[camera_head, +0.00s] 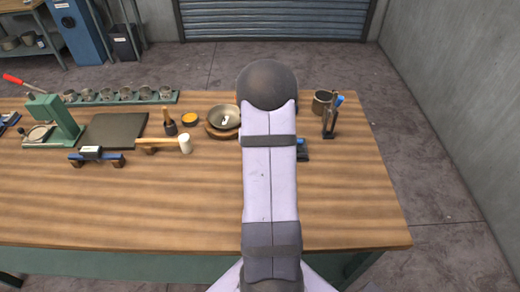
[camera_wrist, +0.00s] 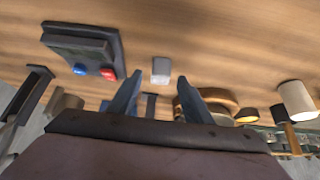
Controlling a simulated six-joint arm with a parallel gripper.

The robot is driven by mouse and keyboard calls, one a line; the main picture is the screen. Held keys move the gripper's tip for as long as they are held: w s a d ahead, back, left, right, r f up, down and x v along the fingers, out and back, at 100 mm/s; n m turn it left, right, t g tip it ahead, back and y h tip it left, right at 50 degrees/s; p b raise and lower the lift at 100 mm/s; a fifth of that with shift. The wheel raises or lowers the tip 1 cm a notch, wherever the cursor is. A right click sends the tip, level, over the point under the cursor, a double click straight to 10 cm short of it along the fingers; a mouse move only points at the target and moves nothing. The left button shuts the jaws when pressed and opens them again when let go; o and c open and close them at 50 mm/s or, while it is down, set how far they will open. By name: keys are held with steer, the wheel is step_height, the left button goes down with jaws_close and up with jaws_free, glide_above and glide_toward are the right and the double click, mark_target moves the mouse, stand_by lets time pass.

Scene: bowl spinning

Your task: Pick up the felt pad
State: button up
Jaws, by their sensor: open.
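A small pale grey block (camera_wrist: 161,70), which looks like the felt pad, lies on the wooden table in the wrist view. In the head view it does not show; my arm covers that part of the table. My gripper (camera_wrist: 158,92) is open and empty, its two dark fingers apart. In the picture the pad lies just above the gap between the fingertips, apart from them. The bowl (camera_head: 224,118) sits on a round wooden stand (camera_head: 211,131) left of my arm; in the wrist view the right finger partly covers it.
A dark box (camera_wrist: 80,42) with a blue and a red button lies left of the pad in the wrist view. The table's front (camera_head: 150,215) is clear.

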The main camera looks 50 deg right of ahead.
steer(key=shift+x, duration=1.25)
steer(key=shift+c, duration=0.3)
steer(key=c, duration=1)
steer(key=shift+r, duration=0.1)
steer(key=shift+c, duration=0.2)
step_height(320, 180, up, 10)
steer(key=p, duration=0.9)
steer(key=shift+o, duration=0.3)
